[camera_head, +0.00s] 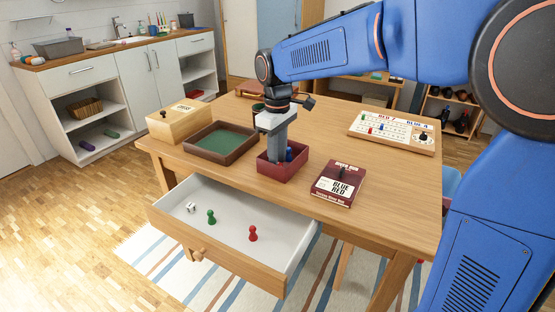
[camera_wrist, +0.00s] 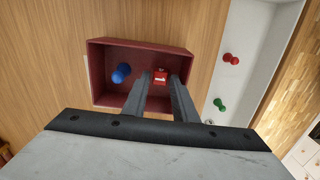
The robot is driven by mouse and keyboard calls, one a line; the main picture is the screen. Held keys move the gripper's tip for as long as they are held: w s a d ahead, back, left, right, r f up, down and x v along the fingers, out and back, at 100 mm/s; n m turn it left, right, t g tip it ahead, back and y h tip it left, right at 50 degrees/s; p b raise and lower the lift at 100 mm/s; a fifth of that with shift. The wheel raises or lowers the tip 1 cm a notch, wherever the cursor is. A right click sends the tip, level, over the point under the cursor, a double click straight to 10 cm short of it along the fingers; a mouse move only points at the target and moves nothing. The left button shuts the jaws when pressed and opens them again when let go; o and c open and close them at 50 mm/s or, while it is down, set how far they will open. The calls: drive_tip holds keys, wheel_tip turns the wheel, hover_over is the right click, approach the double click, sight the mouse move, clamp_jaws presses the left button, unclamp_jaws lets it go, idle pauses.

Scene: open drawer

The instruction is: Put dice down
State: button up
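My gripper (camera_head: 275,158) points straight down into a small dark red box (camera_head: 293,176) on the table; the box also shows in the wrist view (camera_wrist: 108,50). Between my fingertips (camera_wrist: 161,77) is a small red die-like block (camera_wrist: 160,72) with a white mark. The fingers lie close on both its sides; its height above the box floor is hard to judge. A blue pawn (camera_wrist: 121,73) is in the same box, left of the fingers in the wrist view. A white die (camera_head: 191,207) lies in the open drawer (camera_head: 222,236).
A green-lined tray (camera_head: 219,143) and a wooden chess box (camera_head: 180,121) are left of the red box. A card box (camera_head: 339,183) and a game board (camera_head: 392,131) are to the right.

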wheel_tip(320, 180, up, 11)
idle(0.4)
